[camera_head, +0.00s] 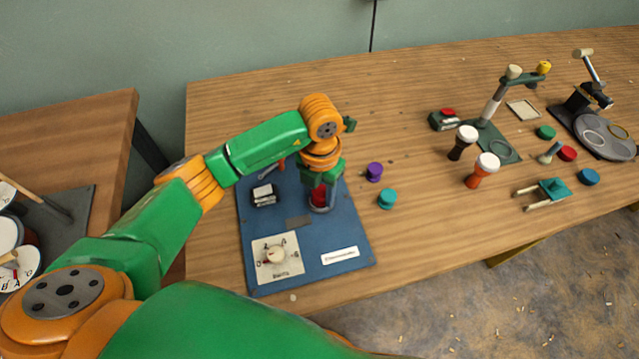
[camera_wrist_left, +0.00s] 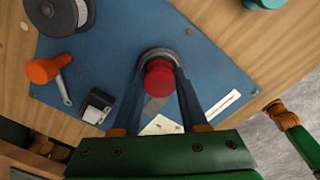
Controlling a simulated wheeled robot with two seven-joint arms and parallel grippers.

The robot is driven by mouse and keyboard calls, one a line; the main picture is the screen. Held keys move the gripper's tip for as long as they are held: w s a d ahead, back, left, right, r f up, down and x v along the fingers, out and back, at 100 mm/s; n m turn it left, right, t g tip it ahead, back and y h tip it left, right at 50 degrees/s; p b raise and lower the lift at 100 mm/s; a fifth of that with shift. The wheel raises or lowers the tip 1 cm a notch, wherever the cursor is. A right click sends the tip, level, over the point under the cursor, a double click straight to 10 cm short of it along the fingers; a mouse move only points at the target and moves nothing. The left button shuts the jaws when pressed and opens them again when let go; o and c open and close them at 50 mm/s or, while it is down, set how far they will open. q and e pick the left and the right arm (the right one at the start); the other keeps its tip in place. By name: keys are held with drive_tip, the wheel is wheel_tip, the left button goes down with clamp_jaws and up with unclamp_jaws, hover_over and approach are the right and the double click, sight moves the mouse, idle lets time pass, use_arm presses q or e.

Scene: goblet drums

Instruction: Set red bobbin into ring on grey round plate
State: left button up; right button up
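My left gripper (camera_head: 320,187) reaches down over the blue board. Its dark fingers stand apart on either side of a red round piece (camera_head: 319,197), also seen in the left wrist view (camera_wrist_left: 158,80). That piece sits at a grey round holder (camera_wrist_left: 172,55). I cannot tell whether the fingers press on it, or whether it is a bobbin or a knob. Another red bobbin (camera_head: 567,153) lies on the table at the right, beside the grey round plate (camera_head: 622,152). The plate carries a pale ring (camera_head: 592,139) and a yellowish ring (camera_head: 618,132). My right gripper does not show.
Goblet drums (camera_head: 482,170) and a lamp-like stand (camera_head: 493,107) are farther right. Bare wood lies between.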

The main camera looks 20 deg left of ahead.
sight(321, 192)
use_arm(q)
wheel_tip(321, 192, up, 12)
drive_tip(key=shift+r, duration=0.2)
idle(0.4)
